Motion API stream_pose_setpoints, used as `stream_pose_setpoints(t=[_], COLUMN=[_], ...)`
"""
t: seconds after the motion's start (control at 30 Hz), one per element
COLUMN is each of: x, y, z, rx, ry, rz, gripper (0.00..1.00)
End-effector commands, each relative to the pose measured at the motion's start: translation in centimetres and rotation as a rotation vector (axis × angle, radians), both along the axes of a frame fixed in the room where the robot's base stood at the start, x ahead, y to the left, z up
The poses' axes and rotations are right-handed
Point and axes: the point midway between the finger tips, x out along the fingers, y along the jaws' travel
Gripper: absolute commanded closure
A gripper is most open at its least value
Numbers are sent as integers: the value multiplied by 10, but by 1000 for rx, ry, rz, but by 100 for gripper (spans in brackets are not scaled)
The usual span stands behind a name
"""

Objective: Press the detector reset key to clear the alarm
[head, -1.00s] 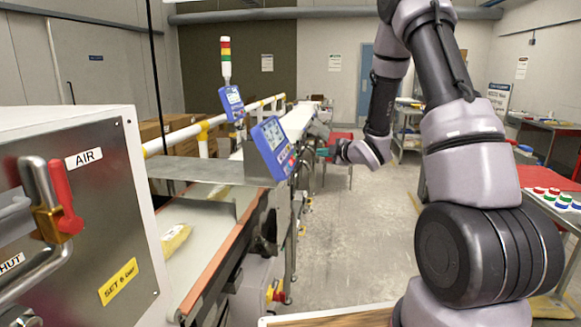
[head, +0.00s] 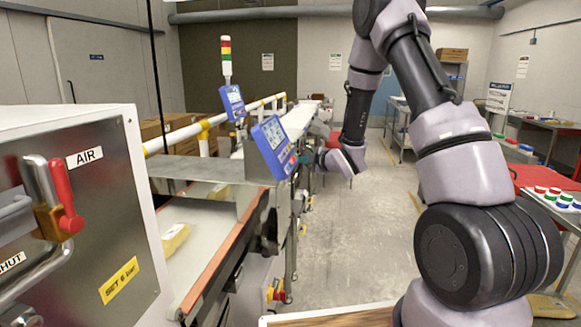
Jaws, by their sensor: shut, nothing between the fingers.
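A blue control panel (head: 270,146) with a pale screen is tilted above the near side of the belt. Small coloured keys (head: 291,163), one of them red, sit along its lower right part; they are too small to tell which is the reset key. My gripper (head: 307,157) is shut and empty, just right of these keys and pointing left at them. I cannot tell whether its tips touch the panel. A second blue panel (head: 232,102) stands farther back, below a stack light (head: 226,60) with red, yellow and green sections.
The conveyor belt (head: 205,245) carries yellow packets (head: 175,239). A steel cabinet (head: 85,215) with a red-handled valve (head: 66,205) fills the near left. A red table (head: 540,178) with coloured buttons stands right. The floor (head: 360,235) between is clear.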

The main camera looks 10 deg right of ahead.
Motion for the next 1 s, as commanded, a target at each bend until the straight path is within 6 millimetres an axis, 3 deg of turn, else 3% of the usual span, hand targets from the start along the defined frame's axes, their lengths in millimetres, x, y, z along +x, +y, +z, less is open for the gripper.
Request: stream_pose_setpoints(t=[0.23,1.0], x=[4,4], y=[11,12], z=[-7,-7], rx=[-1,0], ry=[1,0], rz=[-1,-1], gripper=[100,100])
